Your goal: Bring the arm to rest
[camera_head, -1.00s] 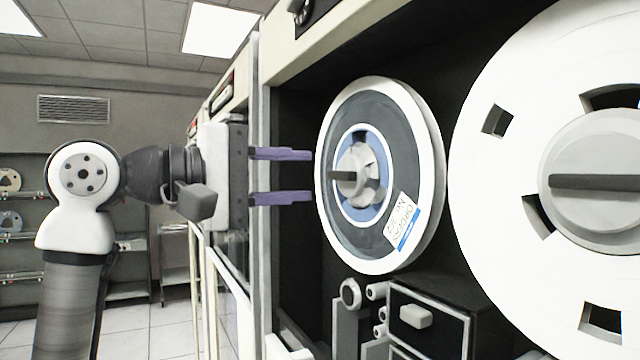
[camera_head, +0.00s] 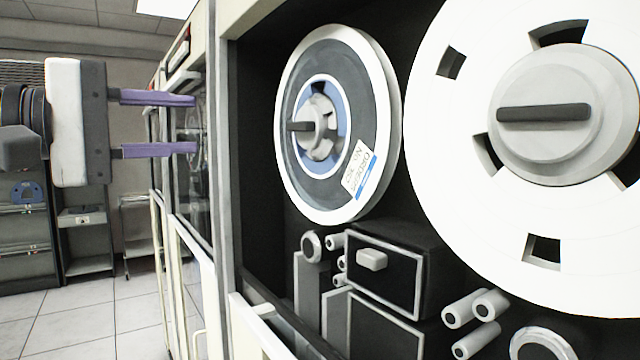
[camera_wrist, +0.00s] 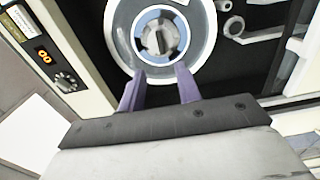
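My gripper (camera_head: 196,124) is at the left of the head view, its two purple fingers apart with nothing between them. It points right toward the open bay of the tape drive and is clear of it. A dark tape reel (camera_head: 290,170) with a white rim, a blue hub ring and an "ORDERS" label sits upright on the left spindle, its grey hub knob (camera_head: 318,127) in its centre. In the wrist view the reel (camera_wrist: 203,50) lies beyond the open fingers (camera_wrist: 160,88). Most of my arm is outside the head view.
A large white reel (camera_head: 440,190) fills the right of the bay. Below are a head block (camera_head: 420,275) and rollers (camera_head: 475,307). The cabinet's frame edge (camera_head: 222,150) stands between my gripper and the bay. Shelves (camera_head: 85,240) and open floor (camera_head: 90,315) lie at left.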

